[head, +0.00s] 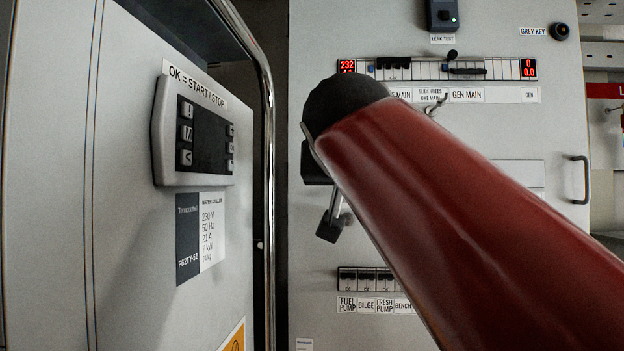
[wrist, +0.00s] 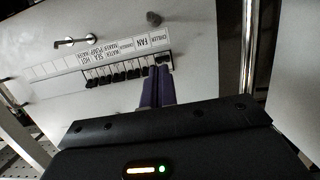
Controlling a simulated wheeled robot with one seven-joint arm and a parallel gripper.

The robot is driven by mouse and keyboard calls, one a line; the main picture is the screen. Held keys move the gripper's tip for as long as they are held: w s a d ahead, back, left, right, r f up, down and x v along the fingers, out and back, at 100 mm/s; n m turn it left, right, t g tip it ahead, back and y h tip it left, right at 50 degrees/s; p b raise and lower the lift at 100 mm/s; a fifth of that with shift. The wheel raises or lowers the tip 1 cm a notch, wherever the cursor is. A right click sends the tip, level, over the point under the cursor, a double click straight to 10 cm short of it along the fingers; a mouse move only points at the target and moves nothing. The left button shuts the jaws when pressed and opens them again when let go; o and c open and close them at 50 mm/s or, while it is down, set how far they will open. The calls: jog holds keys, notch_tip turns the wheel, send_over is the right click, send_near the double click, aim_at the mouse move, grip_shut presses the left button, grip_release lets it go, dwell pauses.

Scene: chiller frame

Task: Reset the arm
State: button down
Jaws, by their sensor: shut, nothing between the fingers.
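My gripper (wrist: 159,70) shows in the wrist view as two purple fingers side by side, shut and empty. Their tips are at the right end of a row of black breaker switches (wrist: 118,76) on a pale panel, close to the last switch. I cannot tell whether they touch it. A label strip (wrist: 105,50) runs along the row, with "FAN" among its words. In the head view my red arm crosses in front of the panel and the gripper itself cannot be made out.
In the head view a chiller cabinet with a keypad (head: 195,133) stands at the left, beside a curved metal rail (head: 264,75). The grey panel (head: 420,245) has switch rows, a key socket (head: 560,31) and a door handle (head: 582,180). The wrist view shows a metal handle (wrist: 75,42) and a dark knob (wrist: 153,18).

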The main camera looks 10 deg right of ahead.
jog(key=s+f+n+g+y, duration=0.1)
jog(key=s+f+g+y, duration=0.35)
jog(key=f, duration=1.05)
jog(key=s+f+n+g+h, duration=0.1)
jog(key=s+f, duration=0.7)
jog(key=f, duration=0.8)
jog(key=s+f+n+g+y, duration=0.1)
jog(key=s+f+n+g, duration=0.35)
jog(key=f, duration=1.05)
notch_tip(320, 180, up, 13)
jog(key=s+m+t+p, duration=0.1)
jog(key=m+p, duration=0.2)
jog(key=p, duration=1)
jog(key=shift+s+a+f, duration=0.2)
jog(key=shift+a, duration=0.1)
